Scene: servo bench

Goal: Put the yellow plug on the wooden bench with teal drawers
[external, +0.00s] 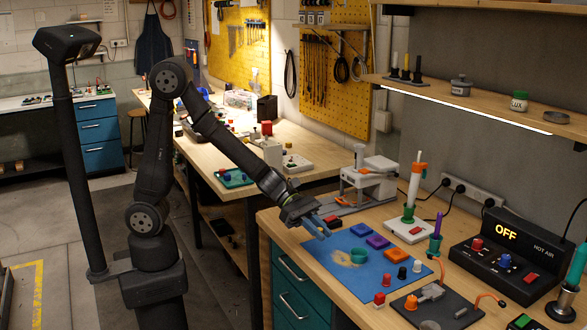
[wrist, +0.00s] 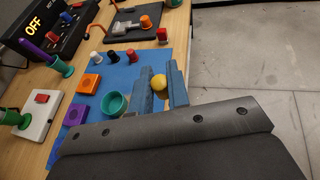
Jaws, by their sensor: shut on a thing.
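My gripper (external: 318,228) hangs over the left part of the wooden bench (external: 285,225) with teal drawers (external: 292,272), near the blue mat (external: 322,258). In the wrist view, the blue fingers of my gripper (wrist: 160,88) are shut on the yellow plug (wrist: 159,83), whose rounded top shows between them. The fingers hide its lower part. In the external view I cannot make out the plug. The height of the plug above the bench is hard to tell.
A white press (external: 368,180) stands behind. A black hot air station (external: 505,255) is at the right. Bare wood shows along the front left edge.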

